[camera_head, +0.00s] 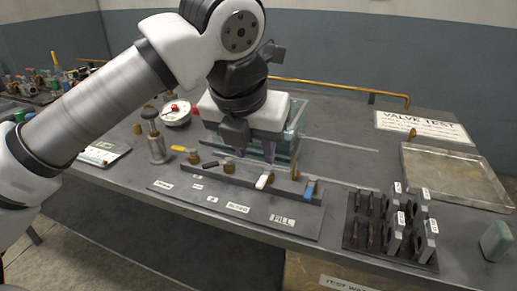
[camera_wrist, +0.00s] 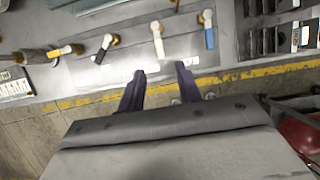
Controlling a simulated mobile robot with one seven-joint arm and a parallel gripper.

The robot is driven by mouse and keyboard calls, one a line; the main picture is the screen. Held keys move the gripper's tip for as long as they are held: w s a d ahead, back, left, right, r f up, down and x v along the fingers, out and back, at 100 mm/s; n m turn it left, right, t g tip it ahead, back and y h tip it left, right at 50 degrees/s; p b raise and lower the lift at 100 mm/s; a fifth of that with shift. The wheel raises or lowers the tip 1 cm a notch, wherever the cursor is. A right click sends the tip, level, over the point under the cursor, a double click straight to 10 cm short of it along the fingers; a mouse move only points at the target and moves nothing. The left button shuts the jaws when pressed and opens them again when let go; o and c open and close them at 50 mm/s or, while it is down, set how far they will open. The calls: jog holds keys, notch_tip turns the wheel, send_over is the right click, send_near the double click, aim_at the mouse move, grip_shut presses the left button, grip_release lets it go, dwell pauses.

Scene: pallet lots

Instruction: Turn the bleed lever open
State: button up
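A row of small levers stands on a grey manifold (camera_head: 220,180). A white-handled lever (camera_head: 264,180) also shows in the wrist view (camera_wrist: 158,42), just beyond my fingertips. A blue-handled lever (camera_head: 309,189) is to its right, also in the wrist view (camera_wrist: 208,31). A black-handled lever (camera_wrist: 102,50) and a yellow-handled lever (camera_wrist: 61,51) are to its left. Labels lie in front, but I cannot read surely which lever is the bleed one. My gripper (camera_wrist: 162,69) is open and empty, its two dark fingers apart and pointing toward the white lever.
A gauge (camera_head: 177,112) and a metal hand-pump-like post (camera_head: 153,135) stand left. A clear guard (camera_head: 300,115) is behind my gripper. A rack of slotted plates (camera_head: 393,230) and an empty metal tray (camera_head: 455,175) are at the right.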

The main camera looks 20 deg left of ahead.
jog(key=p+v, duration=0.2)
jog(key=v, duration=0.3)
jog(key=shift+s+r, duration=0.1)
jog(key=shift+r, duration=0.3)
